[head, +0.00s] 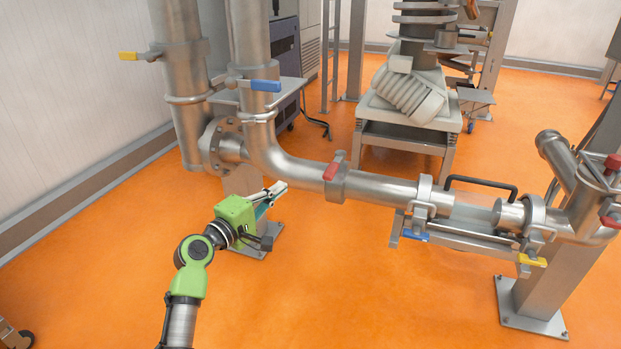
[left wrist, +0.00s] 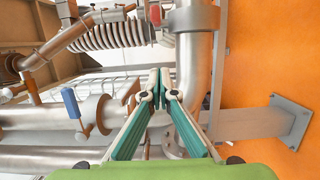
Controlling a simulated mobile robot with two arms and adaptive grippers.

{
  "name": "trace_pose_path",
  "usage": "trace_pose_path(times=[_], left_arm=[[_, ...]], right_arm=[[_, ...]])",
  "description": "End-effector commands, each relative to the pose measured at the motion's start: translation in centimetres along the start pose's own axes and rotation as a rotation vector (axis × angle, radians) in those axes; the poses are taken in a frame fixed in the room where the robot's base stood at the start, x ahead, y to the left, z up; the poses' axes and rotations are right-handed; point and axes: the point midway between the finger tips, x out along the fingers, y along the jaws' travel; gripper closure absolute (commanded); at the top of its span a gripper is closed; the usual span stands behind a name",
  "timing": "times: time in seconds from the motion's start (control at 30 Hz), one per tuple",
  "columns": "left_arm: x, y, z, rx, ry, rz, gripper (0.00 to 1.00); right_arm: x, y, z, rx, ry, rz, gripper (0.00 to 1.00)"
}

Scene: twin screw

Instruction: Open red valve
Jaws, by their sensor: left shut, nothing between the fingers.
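The red valve handle (head: 333,166) sits on a collar of the grey horizontal pipe (head: 385,189), right of the bend. My left gripper (head: 281,187) is left of the valve and in front of the pipe bend, apart from the red handle. In the left wrist view its teal-padded fingers (left wrist: 160,76) are together with nothing between them. My right gripper is in neither view.
A blue handle (head: 265,86) is on the vertical pipe. Another blue handle (head: 415,235) and a yellow handle (head: 532,260) hang under the pipe at right. More red parts (head: 609,221) are at the far right. The orange floor (head: 330,290) in front is clear.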

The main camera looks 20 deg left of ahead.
Motion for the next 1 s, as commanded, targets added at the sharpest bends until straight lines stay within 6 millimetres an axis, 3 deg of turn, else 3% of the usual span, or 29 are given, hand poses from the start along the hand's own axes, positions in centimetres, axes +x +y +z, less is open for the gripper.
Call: trace_pose_path(times=[0.17, 0.6, 0.8, 1.0], left_arm=[[1.6, 0.0, 0.0, -0.001, 0.0, 0.001, 1.0], [10.3, -0.1, 0.1, -0.001, -0.002, 0.001, 1.0], [10.7, 0.0, 3.0, -0.001, -0.001, 0.0, 1.0], [10.9, -0.1, 3.9, 0.001, 0.0, -0.001, 1.0]], right_arm=[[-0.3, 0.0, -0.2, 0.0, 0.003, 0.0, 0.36], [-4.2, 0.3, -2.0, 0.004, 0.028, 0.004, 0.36], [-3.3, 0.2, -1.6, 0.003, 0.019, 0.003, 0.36], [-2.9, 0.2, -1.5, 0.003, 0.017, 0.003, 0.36]])
